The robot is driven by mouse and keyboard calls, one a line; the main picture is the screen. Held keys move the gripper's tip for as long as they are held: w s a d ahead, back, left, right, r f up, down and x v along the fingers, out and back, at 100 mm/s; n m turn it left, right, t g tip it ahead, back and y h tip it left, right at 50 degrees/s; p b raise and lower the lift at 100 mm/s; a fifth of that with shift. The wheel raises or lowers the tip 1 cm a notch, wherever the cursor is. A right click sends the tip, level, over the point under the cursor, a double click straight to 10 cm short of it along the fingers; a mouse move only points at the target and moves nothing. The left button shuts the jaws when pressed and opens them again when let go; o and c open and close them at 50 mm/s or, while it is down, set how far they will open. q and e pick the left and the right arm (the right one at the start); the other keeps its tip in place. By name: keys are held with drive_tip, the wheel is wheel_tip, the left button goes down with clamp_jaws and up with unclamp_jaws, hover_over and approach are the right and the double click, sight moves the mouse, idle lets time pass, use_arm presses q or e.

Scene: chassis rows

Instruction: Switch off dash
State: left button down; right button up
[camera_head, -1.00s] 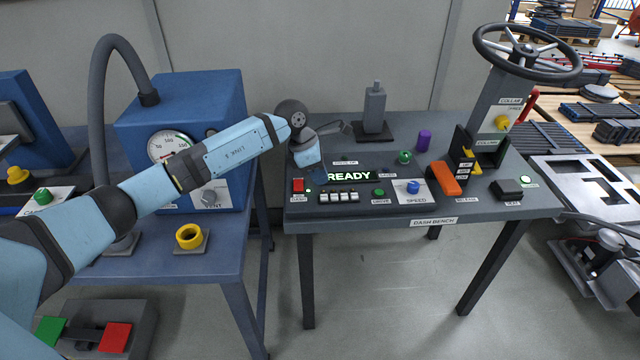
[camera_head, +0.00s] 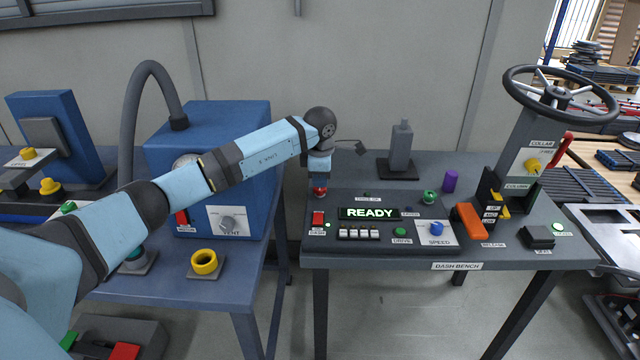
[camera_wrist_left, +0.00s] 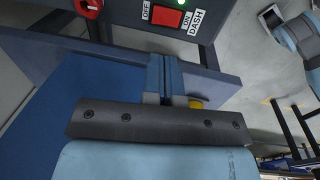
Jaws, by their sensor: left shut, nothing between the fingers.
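The red DASH switch (camera_head: 318,218) is at the left front of the dash bench, with a small lit green lamp (camera_head: 327,225) beside it. Which way the rocker is tipped I cannot tell. My left gripper (camera_head: 319,168) points down above the bench's left end, behind the switch. In the wrist view its blue fingers (camera_wrist_left: 164,65) are shut and empty, apart from the switch. My right gripper is out of view.
A red knob (camera_head: 319,192) sits just behind the switch. A lit READY display (camera_head: 369,212), white keys (camera_head: 358,234) and a blue SPEED knob (camera_head: 436,228) are to the right. A blue machine (camera_head: 215,150) stands left. A steering wheel (camera_head: 560,92) rises at the right.

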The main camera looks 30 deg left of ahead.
sight(320, 220)
use_arm(q)
drive_tip(key=f, duration=0.3)
drive_tip(key=w+f, duration=0.1)
drive_tip(key=f, duration=0.7)
drive_tip(key=shift+w+a+f, duration=0.15)
drive_tip(key=shift+a+f, duration=0.1)
drive_tip(key=shift+a, duration=0.15)
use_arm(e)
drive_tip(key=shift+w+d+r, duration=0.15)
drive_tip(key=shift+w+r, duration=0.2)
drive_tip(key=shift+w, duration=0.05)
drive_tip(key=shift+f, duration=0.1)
use_arm(q)
drive_tip(key=shift+w+a+f, duration=0.1)
drive_tip(key=shift+f, duration=0.15)
drive_tip(key=shift+g, duration=0.3)
drive_tip(key=shift+s, duration=0.25)
drive_tip(key=shift+s+d+p, duration=0.45)
drive_tip(key=shift+s+d, duration=0.05)
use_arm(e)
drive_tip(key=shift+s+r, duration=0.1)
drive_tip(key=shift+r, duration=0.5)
use_arm(q)
drive_tip(key=shift+r, duration=0.1)
